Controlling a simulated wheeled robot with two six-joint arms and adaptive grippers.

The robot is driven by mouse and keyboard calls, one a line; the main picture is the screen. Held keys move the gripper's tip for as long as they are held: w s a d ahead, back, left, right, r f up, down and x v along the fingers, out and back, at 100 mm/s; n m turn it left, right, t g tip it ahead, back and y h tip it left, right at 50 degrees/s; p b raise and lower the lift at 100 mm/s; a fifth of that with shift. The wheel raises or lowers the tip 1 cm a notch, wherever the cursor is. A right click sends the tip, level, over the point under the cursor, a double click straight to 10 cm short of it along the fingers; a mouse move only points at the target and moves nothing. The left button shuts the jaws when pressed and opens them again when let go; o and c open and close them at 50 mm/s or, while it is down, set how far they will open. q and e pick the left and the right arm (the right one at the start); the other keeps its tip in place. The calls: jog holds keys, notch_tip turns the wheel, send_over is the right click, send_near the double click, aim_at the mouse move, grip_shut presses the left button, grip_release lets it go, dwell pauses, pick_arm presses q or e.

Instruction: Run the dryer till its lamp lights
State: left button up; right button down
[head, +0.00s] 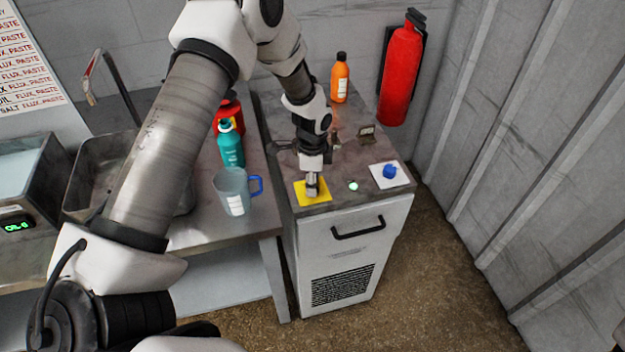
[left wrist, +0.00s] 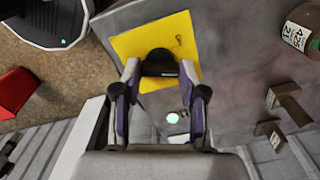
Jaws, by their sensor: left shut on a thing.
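The dryer looks to be the grey cabinet (head: 335,240) with a black handle and a vent grille. On its top is a yellow plate (head: 322,196), also in the left wrist view (left wrist: 190,35). A black knob (left wrist: 158,58) stands on the yellow plate. My left gripper (head: 312,190) points down over the plate and is shut on the black knob, whose sides its fingers hide. A small round lamp (head: 353,186) beside the plate glows pale green; it also shows in the left wrist view (left wrist: 172,118). My right gripper is not in view.
A white plate (head: 404,175) with a blue knob (head: 390,171) lies right of the lamp. An orange bottle (head: 340,78) stands at the back of the cabinet top. A fire extinguisher (head: 401,70) hangs on the wall. A jug (head: 232,190) and teal bottle (head: 230,146) stand on the left bench.

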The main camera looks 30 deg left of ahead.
pick_arm(q)
jog(key=n+p, duration=0.1)
jog(key=n, duration=0.4)
jog(key=shift+s, duration=0.1)
jog(key=n+p, duration=0.1)
jog(key=n, duration=0.4)
jog(key=shift+f, duration=0.1)
jog(key=shift+n, duration=0.3)
jog(key=o, duration=1.1)
jog(key=shift+o, duration=0.2)
jog(key=shift+r, duration=0.35)
notch_tip(320, 180, up, 11)
jog(key=shift+r, duration=0.15)
